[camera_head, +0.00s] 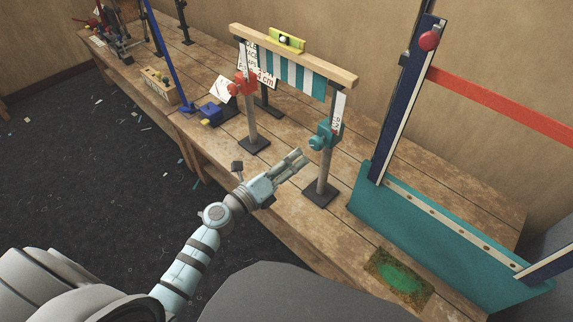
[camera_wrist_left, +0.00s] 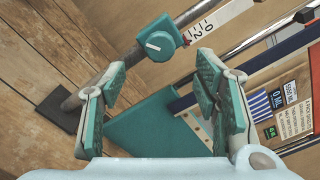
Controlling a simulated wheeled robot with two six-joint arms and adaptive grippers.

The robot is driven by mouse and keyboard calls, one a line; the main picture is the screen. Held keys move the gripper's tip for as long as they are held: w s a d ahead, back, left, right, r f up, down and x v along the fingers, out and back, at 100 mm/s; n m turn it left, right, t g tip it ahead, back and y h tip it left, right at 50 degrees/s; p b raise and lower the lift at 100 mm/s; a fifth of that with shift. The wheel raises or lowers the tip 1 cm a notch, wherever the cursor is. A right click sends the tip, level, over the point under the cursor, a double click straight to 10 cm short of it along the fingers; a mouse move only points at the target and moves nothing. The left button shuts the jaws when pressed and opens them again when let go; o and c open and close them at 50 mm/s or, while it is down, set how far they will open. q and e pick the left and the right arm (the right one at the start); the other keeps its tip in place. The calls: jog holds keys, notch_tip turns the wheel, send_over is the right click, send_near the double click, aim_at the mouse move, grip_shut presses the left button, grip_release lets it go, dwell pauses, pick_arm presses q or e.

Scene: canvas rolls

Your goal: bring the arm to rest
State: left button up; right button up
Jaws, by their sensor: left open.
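My left gripper (camera_head: 290,166) reaches in from the lower left in the head view, over the front part of the wooden bench. In the left wrist view its two teal-padded fingers (camera_wrist_left: 160,95) stand apart with nothing between them. A teal clamp knob (camera_wrist_left: 160,45) on a metal post lies beyond the fingertips there. In the head view that teal clamp (camera_head: 322,137) sits on the right post, just right of the gripper and seemingly apart from it. My right gripper is in neither view.
A wooden beam (camera_head: 300,58) with a yellow-green level (camera_head: 287,39) and a striped cloth rests across two posts. A red clamp (camera_head: 243,85) is on the left post. A teal panel with a blue frame (camera_head: 430,240) stands at the right. A green mat (camera_head: 400,275) lies at the front edge.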

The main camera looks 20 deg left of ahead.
pick_arm(q)
jog(key=shift+v, duration=0.95)
jog(key=s+a+f+n+g+y+p, duration=0.1)
jog(key=s+a+f+n+g+y, duration=0.2)
jog(key=f+n, duration=0.4)
jog(key=s+a+f+n+y+p, duration=0.1)
jog(key=s+a+f+n+y, duration=0.2)
jog(key=f+n, duration=0.4)
jog(key=s+a+f+n+g+y+p, duration=0.1)
jog(key=s+a+f+n+g+y, duration=0.15)
jog(key=a+f+n, duration=0.45)
jog(key=s+d+f+n+g+p, duration=0.2)
jog(key=s+f+n+g, duration=0.3)
jog(key=s+f, duration=0.8)
jog(key=s+d+n+g+p, duration=0.1)
jog(key=s+d+g, duration=0.1)
jog(key=s, duration=0.9)
jog(key=s+d+f+n+g+p, duration=0.1)
jog(key=s+d+n+g+p, duration=0.1)
jog(key=s, duration=0.9)
jog(key=shift+g+h, duration=0.45)
